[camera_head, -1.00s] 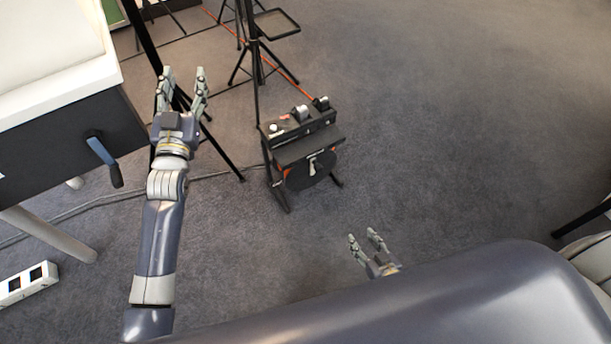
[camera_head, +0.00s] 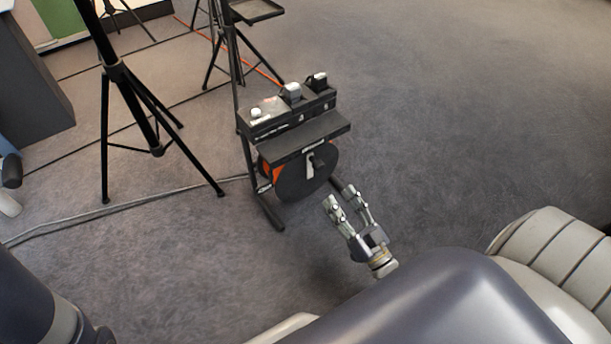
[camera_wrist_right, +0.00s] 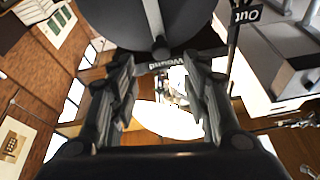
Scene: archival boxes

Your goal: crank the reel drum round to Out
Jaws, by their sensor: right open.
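The reel drum (camera_head: 290,184) is a dark disc with an orange part at its left edge, low on a black stand. A pale crank (camera_head: 310,166) shows on its front face. In the right wrist view the drum (camera_wrist_right: 118,22) fills the top, crossed by a grey bar. The Out label (camera_wrist_right: 245,16) is at upper right and a label reading Wound (camera_wrist_right: 167,65) is below the drum, both upside down. My right gripper (camera_head: 340,194) is open and empty, in front of and below the drum. It also shows in the wrist view (camera_wrist_right: 163,75). My left gripper is out of view.
A black panel (camera_head: 285,120) with knobs sits above the drum. The carpet (camera_head: 450,130) at right is clear.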

